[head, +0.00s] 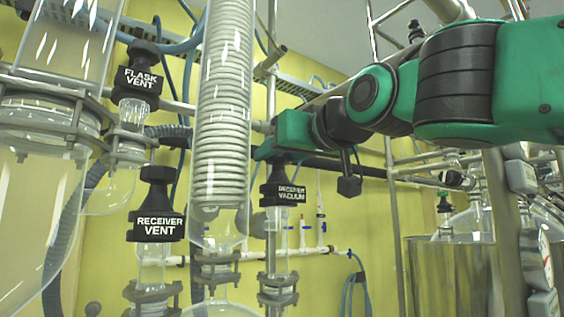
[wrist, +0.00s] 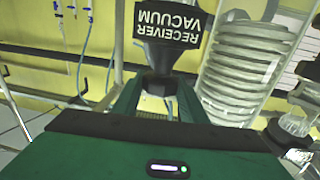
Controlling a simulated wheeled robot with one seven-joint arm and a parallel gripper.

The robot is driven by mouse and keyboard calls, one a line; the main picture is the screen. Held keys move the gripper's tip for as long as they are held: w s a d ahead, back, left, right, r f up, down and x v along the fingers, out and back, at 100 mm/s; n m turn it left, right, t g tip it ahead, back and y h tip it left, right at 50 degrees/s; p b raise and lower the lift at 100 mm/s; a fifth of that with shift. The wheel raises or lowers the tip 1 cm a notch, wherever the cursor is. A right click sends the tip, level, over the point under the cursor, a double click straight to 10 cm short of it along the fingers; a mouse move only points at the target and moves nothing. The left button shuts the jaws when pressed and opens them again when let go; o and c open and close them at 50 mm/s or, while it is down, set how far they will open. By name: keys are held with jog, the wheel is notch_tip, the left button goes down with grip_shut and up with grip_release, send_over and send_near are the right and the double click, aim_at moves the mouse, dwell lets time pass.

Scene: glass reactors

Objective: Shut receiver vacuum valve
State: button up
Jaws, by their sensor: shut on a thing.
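The receiver vacuum valve (head: 283,193) is a black knob with a white "RECEIVER VACUUM" label on a glass stem, right of the coiled condenser in the head view. In the wrist view the valve (wrist: 168,38) shows upside down at top centre, its narrow black neck between the two green fingers. My gripper (head: 282,160) reaches in from the right at the valve's top in the head view. In the wrist view my gripper (wrist: 160,90) is shut on the valve. The fingertip contact is partly hidden by the knob. How far the valve is turned cannot be told.
The glass coil condenser (head: 222,110) stands close left of the valve. The receiver vent (head: 157,205) and flask vent (head: 138,78) knobs stand further left. A metal upright (head: 394,215) and steel vessels (head: 450,270) are at the right.

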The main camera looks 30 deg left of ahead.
jog(key=m+t+h, duration=0.4)
jog(key=t, duration=0.1)
jog(key=shift+w+h, duration=0.1)
jog(key=shift+h, duration=0.2)
jog(key=shift+m+t+h, duration=0.6)
jog(key=shift+m+h, duration=0.4)
jog(key=shift+h, duration=0.1)
jog(key=shift+w+d+m+t+h, duration=0.1)
jog(key=shift+d+m+t+h, duration=0.1)
jog(key=shift+m+t+h, duration=0.3)
jog(key=o, duration=1.1)
jog(key=shift+w, duration=0.15)
jog(key=shift+c, duration=0.2)
jog(key=shift+g, duration=0.3)
jog(key=shift+s+a, duration=0.15)
jog(key=shift+s, duration=0.1)
